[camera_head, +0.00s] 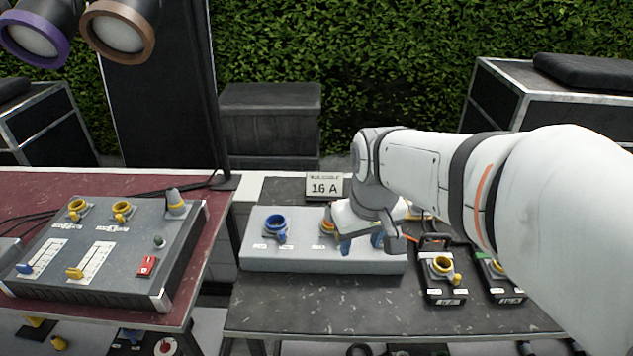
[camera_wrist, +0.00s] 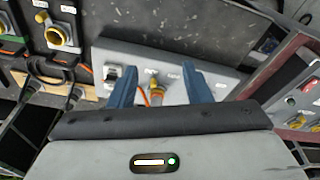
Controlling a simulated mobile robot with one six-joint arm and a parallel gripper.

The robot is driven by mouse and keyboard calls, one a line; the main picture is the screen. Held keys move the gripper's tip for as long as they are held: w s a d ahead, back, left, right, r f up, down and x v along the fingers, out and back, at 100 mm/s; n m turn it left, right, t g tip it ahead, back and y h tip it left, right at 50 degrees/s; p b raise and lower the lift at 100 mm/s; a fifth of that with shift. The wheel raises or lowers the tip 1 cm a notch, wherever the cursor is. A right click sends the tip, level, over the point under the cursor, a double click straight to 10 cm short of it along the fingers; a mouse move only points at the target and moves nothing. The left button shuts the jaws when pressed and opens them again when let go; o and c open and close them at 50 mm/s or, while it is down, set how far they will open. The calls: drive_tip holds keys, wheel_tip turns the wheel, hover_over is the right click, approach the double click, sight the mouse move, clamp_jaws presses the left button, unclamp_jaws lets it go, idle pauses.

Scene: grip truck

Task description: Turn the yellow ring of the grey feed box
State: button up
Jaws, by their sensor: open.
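The light grey feed box (camera_head: 290,254) lies on the dark table in front of me. A blue ring (camera_head: 275,224) is on its left part. A yellow and orange fitting (camera_head: 327,222) in its middle is partly hidden by my gripper (camera_head: 361,243). In the wrist view the box (camera_wrist: 215,80) lies beyond my gripper (camera_wrist: 158,69). The yellow ring (camera_wrist: 156,91) shows between the two blue fingers there, with a gap on each side. My gripper is open and holds nothing. Whether the fingers reach down to the ring's height is unclear.
Black boxes with yellow rings (camera_head: 441,266) stand right of the feed box. An orange cable (camera_wrist: 88,92) runs close by. A 16 A sign (camera_head: 324,186) stands behind. A control desk (camera_head: 120,262) sits on the red table at left. The table front is clear.

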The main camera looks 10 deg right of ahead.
drive_tip(key=w+f, duration=0.1)
drive_tip(key=w, duration=0.2)
drive_tip(key=w+n, duration=0.1)
drive_tip(key=w, duration=0.2)
drive_tip(key=w+f+n+g, duration=0.1)
drive_tip(key=w, duration=0.2)
drive_tip(key=shift+w+d+f, duration=0.25)
drive_tip(key=shift+w+f, duration=0.1)
drive_tip(key=shift+c, duration=0.6)
drive_tip(key=w+f+n, duration=0.1)
drive_tip(key=w, duration=0.1)
drive_tip(key=w+f, duration=0.2)
drive_tip(key=w, duration=0.1)
drive_tip(key=w+f+n+g, duration=0.1)
drive_tip(key=w+f, duration=0.1)
drive_tip(key=w, duration=0.1)
drive_tip(key=shift+w+d+f+n, duration=0.2)
drive_tip(key=shift+d+f+n, duration=0.05)
drive_tip(key=shift+d+n, duration=0.05)
drive_tip(key=shift+f+p, duration=0.35)
drive_tip(key=shift+f, duration=3.6)
drive_tip(key=shift+c, duration=0.5)
clamp_jaws()
